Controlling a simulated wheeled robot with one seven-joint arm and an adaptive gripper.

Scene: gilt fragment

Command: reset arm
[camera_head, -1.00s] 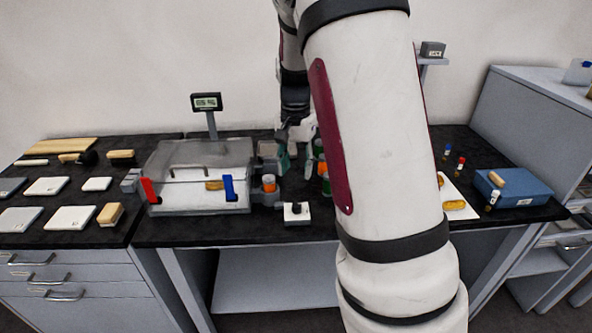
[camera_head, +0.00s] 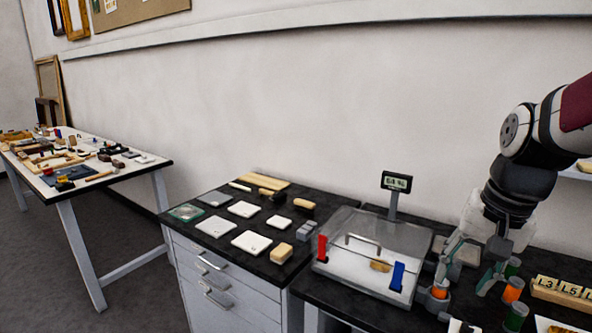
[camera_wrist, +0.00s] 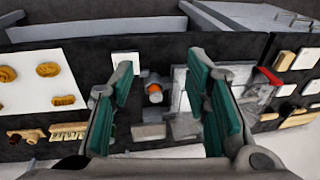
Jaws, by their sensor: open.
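My gripper (camera_head: 466,282) hangs at the right of the head view, fingers pointing down over the dark bench. In the wrist view my gripper (camera_wrist: 162,88) is open, with its two teal pads well apart and nothing between them. The clear humidity chamber (camera_head: 375,246) stands just left of my gripper, with a red latch and a blue latch at its front. A small gilt fragment (camera_head: 380,265) shows inside it. An orange-topped jar (camera_wrist: 154,88) appears in the gap between the fingers, below them.
A display (camera_head: 396,182) stands on a post behind the chamber. Orange and green bottles (camera_head: 513,290) and a lettered block rack (camera_head: 562,292) are close to my gripper's right. White tiles (camera_head: 243,209) lie on the left bench. A cluttered table (camera_head: 75,160) stands farther left.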

